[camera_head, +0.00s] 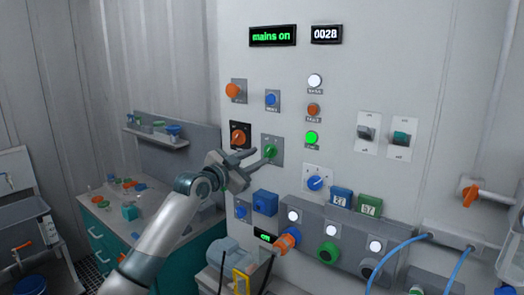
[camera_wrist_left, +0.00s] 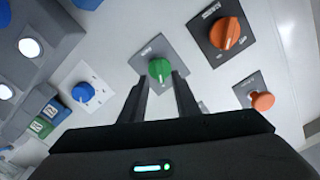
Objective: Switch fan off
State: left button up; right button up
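A green rotary knob (camera_head: 270,152) sits on a grey plate on the upright control panel; its label is too small to read. It also shows in the left wrist view (camera_wrist_left: 160,69), straight in front of the fingers. My left gripper (camera_head: 259,157) is open and empty, its fingertips close to the green knob, one towards each side of it. I cannot tell whether they touch it. No readable label says which control is the fan's. An orange knob on a black plate (camera_head: 238,137) is just up and left. My right gripper is not in view.
The panel also carries a blue knob on a white plate (camera_head: 315,183), a lit green button (camera_head: 312,138), two toggle switches at the right and a "mains on" display (camera_head: 273,36). Blue cables hang lower right.

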aim_at(266, 153)
pick_arm(q)
jog(key=shift+p+x, duration=0.5)
jog(key=shift+x, duration=1.35)
grip_shut()
